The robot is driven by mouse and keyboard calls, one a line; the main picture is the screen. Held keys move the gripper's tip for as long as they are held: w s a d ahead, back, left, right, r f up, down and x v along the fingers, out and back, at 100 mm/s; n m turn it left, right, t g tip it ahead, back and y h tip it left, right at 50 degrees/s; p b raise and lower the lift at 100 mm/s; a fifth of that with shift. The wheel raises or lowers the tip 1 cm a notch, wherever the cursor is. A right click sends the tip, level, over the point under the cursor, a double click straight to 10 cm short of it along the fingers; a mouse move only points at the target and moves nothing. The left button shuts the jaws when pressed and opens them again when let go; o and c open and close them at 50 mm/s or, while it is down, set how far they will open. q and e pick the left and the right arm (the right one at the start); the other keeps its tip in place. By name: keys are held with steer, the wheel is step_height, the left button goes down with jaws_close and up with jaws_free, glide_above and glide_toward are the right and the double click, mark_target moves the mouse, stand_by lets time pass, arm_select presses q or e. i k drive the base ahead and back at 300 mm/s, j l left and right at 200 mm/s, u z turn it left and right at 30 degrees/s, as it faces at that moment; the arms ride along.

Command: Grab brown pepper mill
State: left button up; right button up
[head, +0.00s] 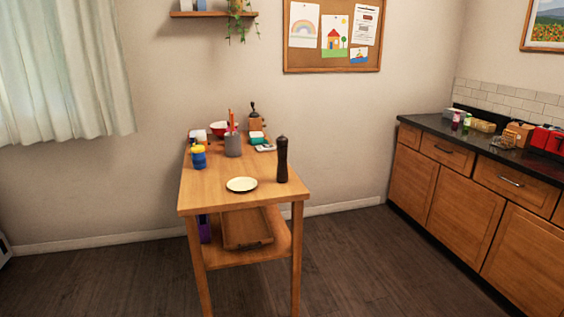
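The brown pepper mill (282,160) is tall, slim and very dark. It stands upright on the right side of the wooden table (214,188), near the table's right edge. A small pale plate (241,184) lies on the table to its left and a little nearer. Nothing covers the mill in the head view. Neither of my grippers shows in this view.
Behind the mill stand a grey utensil cup (233,146), a red bowl (218,129), a coffee grinder (255,122) and a blue-yellow jar (198,157). A dark counter (470,139) with cabinets runs along the right. The floor (345,260) between is clear.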

mark_target(282, 171)
steer(key=i+j+z, duration=0.1)
steer(key=i+j, duration=0.55)
steer(key=j, duration=0.2)
steer(key=i+j+z, duration=0.15)
steer(key=i+j, duration=0.2)
steer(key=i+j+z, duration=0.1)
steer(key=i+j, duration=0.2)
steer(key=j, duration=0.3)
